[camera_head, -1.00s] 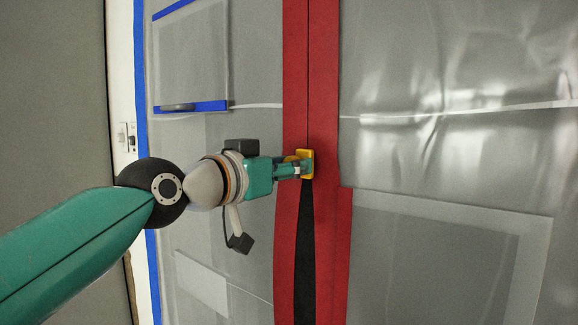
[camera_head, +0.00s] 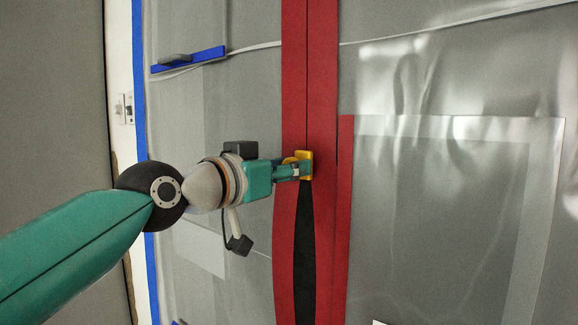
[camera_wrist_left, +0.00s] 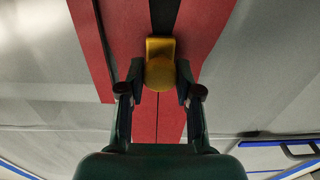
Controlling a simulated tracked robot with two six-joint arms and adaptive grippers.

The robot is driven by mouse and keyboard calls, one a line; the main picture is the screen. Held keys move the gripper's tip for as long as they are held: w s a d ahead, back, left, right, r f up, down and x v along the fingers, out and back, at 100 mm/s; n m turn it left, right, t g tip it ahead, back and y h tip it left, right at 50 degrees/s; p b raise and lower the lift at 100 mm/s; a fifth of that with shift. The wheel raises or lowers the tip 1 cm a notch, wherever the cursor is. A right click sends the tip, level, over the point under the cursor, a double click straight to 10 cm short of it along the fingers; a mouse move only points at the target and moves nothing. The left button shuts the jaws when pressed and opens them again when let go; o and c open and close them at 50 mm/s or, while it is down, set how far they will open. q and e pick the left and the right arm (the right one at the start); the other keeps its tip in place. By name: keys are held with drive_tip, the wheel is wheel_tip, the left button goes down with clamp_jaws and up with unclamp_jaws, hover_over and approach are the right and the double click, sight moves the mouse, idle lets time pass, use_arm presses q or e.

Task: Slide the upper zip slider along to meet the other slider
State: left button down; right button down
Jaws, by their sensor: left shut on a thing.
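The upper zip slider (camera_head: 305,165) is yellow and sits on the red zip strip (camera_head: 295,90) of a translucent plastic sheet. My left gripper (camera_head: 301,169) comes in from the left and is shut on the slider. In the left wrist view the yellow slider (camera_wrist_left: 160,66) shows between the two fingers of the gripper (camera_wrist_left: 160,88). Above the slider in the head view the zip is closed to a thin seam. Below it a dark gap (camera_head: 305,240) lies open between the red edges. The other slider is not in view, and neither is my right gripper.
The translucent sheet (camera_head: 440,90) hangs on both sides, with wrinkles and a clear panel at the right. Blue tape (camera_head: 140,90) edges it on the left. A blue bar with a grey handle (camera_head: 188,59) is at upper left.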

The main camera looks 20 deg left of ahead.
use_arm(q)
wheel_tip(320, 180, down, 39)
drive_tip(key=b, duration=3.4)
drive_tip(key=shift+f+b, duration=0.15)
drive_tip(key=shift+b, duration=0.2)
drive_tip(key=c, duration=0.8)
unclamp_jaws()
drive_tip(key=shift+s, duration=0.1)
drive_tip(key=v, duration=1.2)
drive_tip(key=shift+a, duration=0.1)
